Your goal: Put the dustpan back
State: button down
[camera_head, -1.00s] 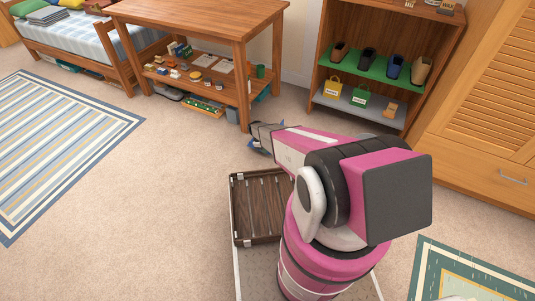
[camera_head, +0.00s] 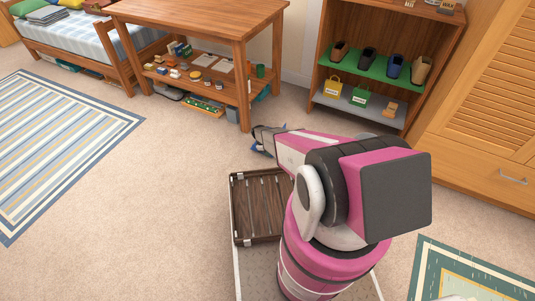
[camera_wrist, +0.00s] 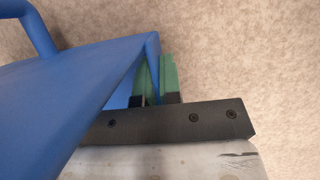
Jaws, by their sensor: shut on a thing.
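The dustpan (camera_wrist: 60,100) is blue and fills the left of the wrist view, with a looped blue part at the upper left. Only a small blue piece of it (camera_head: 262,151) shows in the head view, below the end of my arm. My gripper (camera_wrist: 156,75) has green fingertips, close together and shut on an edge of the dustpan. In the head view my gripper is mostly hidden by my own arm. The dustpan is held over the carpet, in front of the wooden table (camera_head: 205,23); its height above the floor is hard to tell.
The table's lower shelf holds several small items, with boxes on the floor below. A bookcase (camera_head: 322,50) with shoes and small bags stands right of it, then a louvred wardrobe (camera_head: 490,110).

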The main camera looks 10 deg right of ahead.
jog(key=c, duration=1.3)
grip_release()
jog(key=v, duration=1.2)
jog(key=shift+s+d+r, duration=0.1)
jog(key=shift+s+r, duration=0.05)
jog(key=s+d+r+m+t+y, duration=0.1)
jog(key=s+d+r+m, duration=0.1)
jog(key=s+r, duration=0.8)
jog(key=s+d+r+m+t+y, duration=0.1)
jog(key=s+r+m, duration=0.4)
jog(key=s+r, duration=0.5)
jog(key=s+d+r+m+y, duration=0.1)
jog(key=s+d+r+m, duration=0.2)
jog(key=s+r, duration=0.6)
notch_tip(320, 180, up, 14)
jog(key=shift+s+f+m+t+y, duration=0.15)
jog(key=shift+s+m+t+y, duration=0.25)
